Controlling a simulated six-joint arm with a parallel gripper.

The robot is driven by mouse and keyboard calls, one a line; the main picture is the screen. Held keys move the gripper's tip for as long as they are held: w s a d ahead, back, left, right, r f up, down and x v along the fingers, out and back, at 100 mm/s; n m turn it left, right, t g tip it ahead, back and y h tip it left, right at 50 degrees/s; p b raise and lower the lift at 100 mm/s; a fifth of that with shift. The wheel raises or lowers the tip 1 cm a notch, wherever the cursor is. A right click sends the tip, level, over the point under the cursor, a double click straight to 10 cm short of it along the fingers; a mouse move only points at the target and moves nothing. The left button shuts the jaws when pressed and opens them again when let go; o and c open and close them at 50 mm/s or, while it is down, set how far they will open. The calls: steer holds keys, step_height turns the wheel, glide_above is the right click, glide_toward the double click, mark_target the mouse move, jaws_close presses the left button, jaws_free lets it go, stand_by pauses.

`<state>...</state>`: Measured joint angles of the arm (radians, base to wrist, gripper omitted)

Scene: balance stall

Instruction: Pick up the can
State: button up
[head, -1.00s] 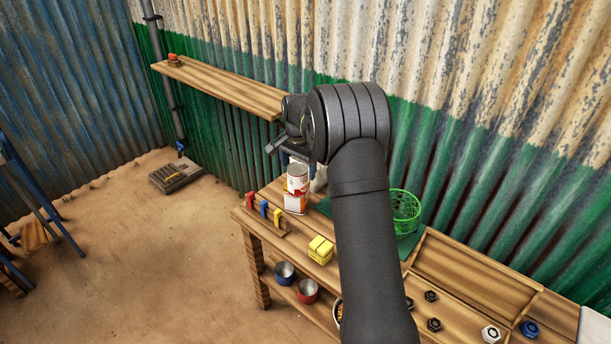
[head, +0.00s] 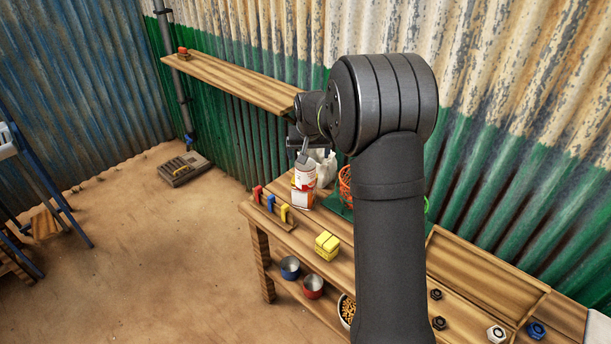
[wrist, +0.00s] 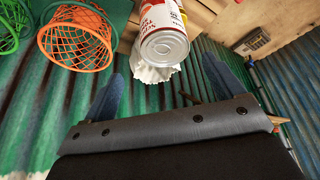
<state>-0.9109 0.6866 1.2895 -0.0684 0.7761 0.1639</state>
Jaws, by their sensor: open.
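The can (head: 303,180), white with red and orange print, stands upright near the far end of the wooden table. In the wrist view the can (wrist: 164,30) shows its round metal end, beyond the fingertips and roughly between them in the picture. My gripper (wrist: 162,82) is open, with two blue-grey fingers apart and nothing between them. In the head view my gripper (head: 304,150) is just above and behind the can's top, partly hidden by my wrist. I cannot tell exactly how far apart they are.
A crumpled white bag (head: 325,165) is right behind the can. An orange-red basket (wrist: 75,40) and a green basket (wrist: 10,25) stand beside it. Colored clips (head: 270,203) and a yellow block (head: 327,245) are in front. A wall shelf (head: 225,82) is above left.

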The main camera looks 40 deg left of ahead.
mark_target(308, 163)
steer(key=x, duration=0.7)
steer(key=s+x, duration=0.1)
steer(key=x, duration=0.1)
steer(key=shift+a+f, duration=0.1)
steer(key=shift+f, duration=0.15)
steer(key=shift+r, duration=0.1)
steer(key=c, duration=1.4)
